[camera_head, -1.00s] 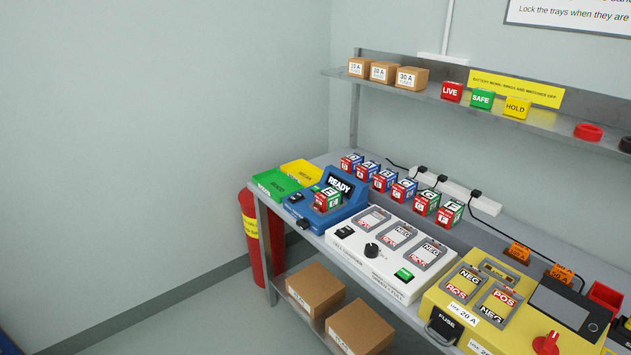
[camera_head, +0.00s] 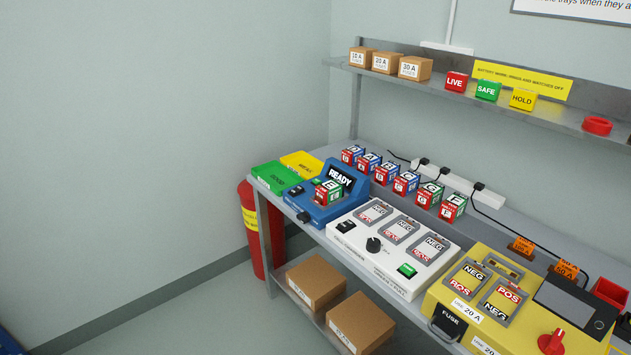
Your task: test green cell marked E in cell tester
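The green and red cell marked E (camera_head: 328,194) sits in the blue cell tester (camera_head: 341,214). The tester's dark screen (camera_head: 341,177) reads READY. The tester stands on the bench, left of the white charger unit. My gripper does not show in this view.
Several blue-, green- and red-sided cells (camera_head: 405,182) stand in a row behind the charger (camera_head: 386,277). A green GOOD tray (camera_head: 277,177) and a yellow tray (camera_head: 303,163) lie left of the tester. A yellow unit (camera_head: 461,321) is at right. Cardboard boxes (camera_head: 316,284) sit on the lower shelf.

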